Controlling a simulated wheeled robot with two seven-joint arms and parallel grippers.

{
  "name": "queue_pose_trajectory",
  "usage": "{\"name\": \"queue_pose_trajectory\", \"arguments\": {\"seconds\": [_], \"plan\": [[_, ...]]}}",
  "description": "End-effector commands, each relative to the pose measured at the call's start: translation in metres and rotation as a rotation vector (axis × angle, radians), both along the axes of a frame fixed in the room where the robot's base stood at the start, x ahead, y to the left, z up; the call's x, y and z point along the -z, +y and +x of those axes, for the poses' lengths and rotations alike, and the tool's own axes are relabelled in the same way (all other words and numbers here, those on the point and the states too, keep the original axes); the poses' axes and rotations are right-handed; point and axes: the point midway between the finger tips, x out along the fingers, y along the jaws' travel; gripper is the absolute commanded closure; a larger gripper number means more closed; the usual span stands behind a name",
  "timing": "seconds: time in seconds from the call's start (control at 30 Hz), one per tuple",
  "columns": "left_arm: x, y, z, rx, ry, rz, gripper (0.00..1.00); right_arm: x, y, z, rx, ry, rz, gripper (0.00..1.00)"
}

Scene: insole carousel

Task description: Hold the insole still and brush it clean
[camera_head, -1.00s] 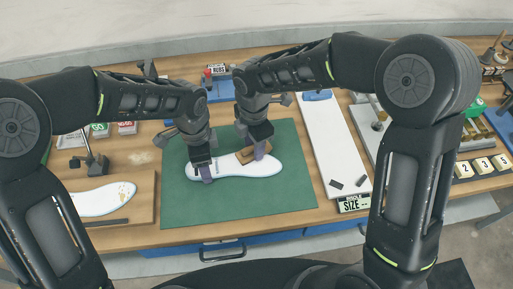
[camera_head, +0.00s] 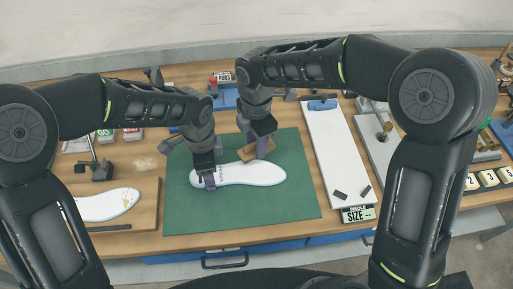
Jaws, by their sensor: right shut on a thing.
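A white insole (camera_head: 243,176) lies flat on the green mat (camera_head: 245,220), its rounded ends to left and right. My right gripper (camera_head: 262,152) is shut on a small wooden-backed brush (camera_head: 250,151) at the insole's far edge. I cannot tell whether the bristles touch the insole. My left gripper (camera_head: 208,182) points down at the insole's left end, with its fingertips over the surface. It seems to touch the insole; the gap between its fingers is too small to make out. No clear dirt shows on this insole.
A white clipboard (camera_head: 335,150) and a size sign (camera_head: 358,214) stand right of the mat. A counter marked RUBS (camera_head: 222,79) is behind. The mat's near part is clear.

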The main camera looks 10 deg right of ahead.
Motion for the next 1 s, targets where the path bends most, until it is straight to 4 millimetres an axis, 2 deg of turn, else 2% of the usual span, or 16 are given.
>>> {"name": "queue_pose_trajectory", "arguments": {"seconds": [0.1,0.3,0.8,0.83,1.0], "plan": [[0.000,0.000,0.000,-0.001,0.000,0.000,0.80,-0.014,0.000,0.001,0.001,-0.002,0.002,0.97],[0.000,0.000,0.000,-0.001,0.000,0.000,0.80,-0.029,0.000,0.000,0.000,-0.001,0.001,0.97],[0.000,0.000,0.000,-0.001,0.000,0.000,0.80,-0.030,0.000,0.000,0.000,0.000,0.000,0.97],[0.000,0.000,0.000,-0.001,0.000,0.000,0.38,-0.030,0.000,0.000,0.000,0.000,0.000,0.97],[0.000,0.000,0.000,-0.001,0.000,0.000,0.24,-0.030,0.000,0.000,0.000,0.000,0.000,0.97]]}}
